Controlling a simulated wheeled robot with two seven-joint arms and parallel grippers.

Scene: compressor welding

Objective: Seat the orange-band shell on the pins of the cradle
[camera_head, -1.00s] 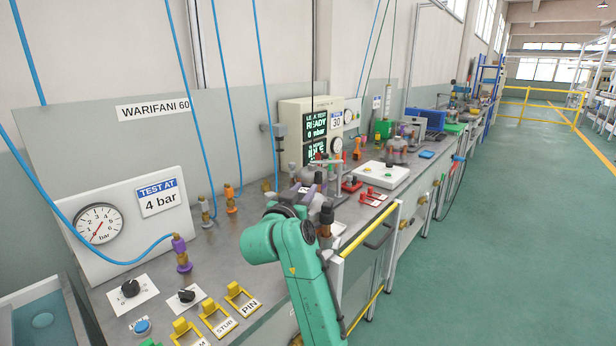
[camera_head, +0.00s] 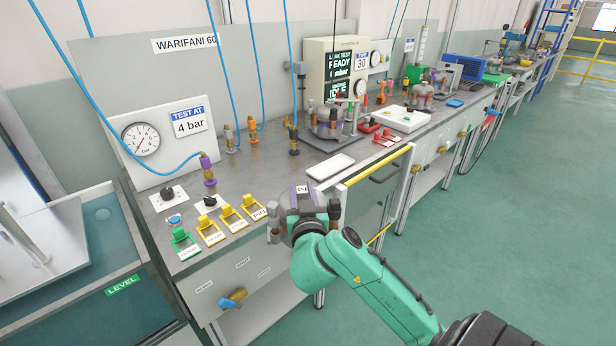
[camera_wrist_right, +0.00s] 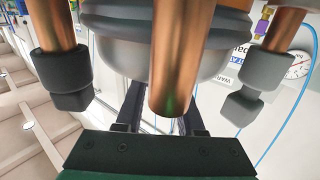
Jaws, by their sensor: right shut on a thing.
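My right gripper (camera_head: 303,222) is at the bench's front edge, right of the yellow tags. It is shut on a grey shell (camera_head: 303,198) with copper stubs and a "2" label. In the right wrist view the shell's grey body (camera_wrist_right: 130,52) fills the top, with copper tubes in front and at both sides, the side ones ending in dark caps. My left gripper is not in view.
Yellow tags (camera_head: 210,229) and a green tag (camera_head: 184,243) line the front left of the bench (camera_head: 262,180). A white pad (camera_head: 330,167) lies behind the gripper. Blue hoses hang over the bench. A water tank (camera_head: 110,225) stands at the left.

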